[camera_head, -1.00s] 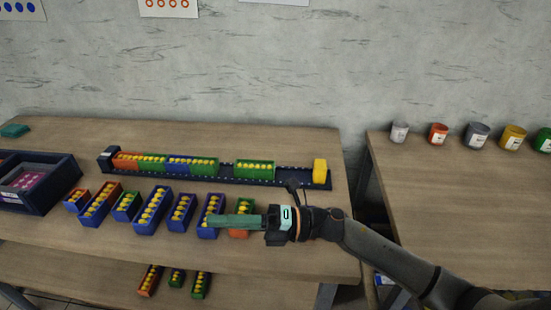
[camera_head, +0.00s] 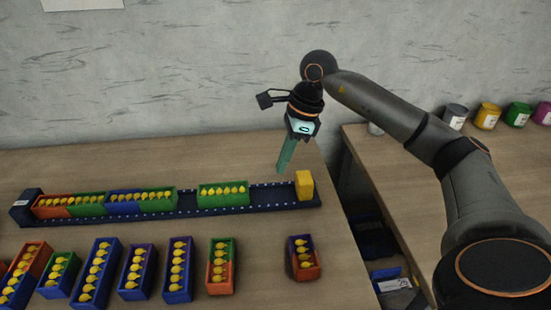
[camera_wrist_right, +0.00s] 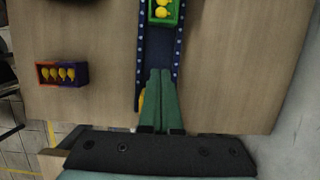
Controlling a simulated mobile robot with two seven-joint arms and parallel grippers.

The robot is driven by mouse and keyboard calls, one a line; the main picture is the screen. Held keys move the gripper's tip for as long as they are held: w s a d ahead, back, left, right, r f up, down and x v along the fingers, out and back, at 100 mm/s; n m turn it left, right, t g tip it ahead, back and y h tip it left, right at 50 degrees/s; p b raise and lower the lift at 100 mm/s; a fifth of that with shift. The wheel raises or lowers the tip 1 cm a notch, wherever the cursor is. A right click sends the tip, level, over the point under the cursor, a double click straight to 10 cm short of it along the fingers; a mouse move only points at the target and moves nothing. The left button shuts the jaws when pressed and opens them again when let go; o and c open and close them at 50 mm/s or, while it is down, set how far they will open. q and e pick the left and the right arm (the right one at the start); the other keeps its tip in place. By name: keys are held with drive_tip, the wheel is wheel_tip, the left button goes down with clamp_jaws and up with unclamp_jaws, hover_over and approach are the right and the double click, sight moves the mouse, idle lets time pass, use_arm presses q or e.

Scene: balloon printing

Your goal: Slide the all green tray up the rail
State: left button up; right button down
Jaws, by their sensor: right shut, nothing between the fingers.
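The all green tray (camera_head: 223,200), holding yellow balloon-shaped pieces, sits on the dark blue rail (camera_head: 187,204). A gap separates it from the blue-and-green tray to its left. My right gripper (camera_head: 281,170) is above the rail's right part, between the green tray and the yellow block, with its teal fingers pointing down. It is shut and empty. In the right wrist view, the shut fingers (camera_wrist_right: 160,72) line up over the rail (camera_wrist_right: 158,48), with the green tray (camera_wrist_right: 180,12) ahead at the top edge, apart from them. My left gripper is not in view.
An orange-and-green tray (camera_head: 55,212) and a blue-and-green tray (camera_head: 125,208) stand at the rail's left end. A yellow block (camera_head: 304,186) marks its right end. Several loose trays line the table front, including a purple-and-orange one (camera_head: 304,272). The rail right of the green tray is empty.

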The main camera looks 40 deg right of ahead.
sight(232, 188)
drive_tip(key=x, duration=0.7)
drive_tip(key=shift+a+f, duration=0.1)
drive_tip(key=shift+a, duration=0.15)
drive_tip(key=shift+w+a, duration=0.75)
drive_tip(key=shift+a, duration=0.3)
drive_tip(key=shift+w+a, duration=0.3)
drive_tip(key=shift+a, duration=0.15)
drive_tip(key=w+a, duration=0.2)
drive_tip(key=a, duration=0.1)
drive_tip(key=w+a, duration=0.1)
drive_tip(key=a, duration=0.1)
drive_tip(key=shift+p, duration=0.3)
drive_tip(key=shift+d, duration=0.15)
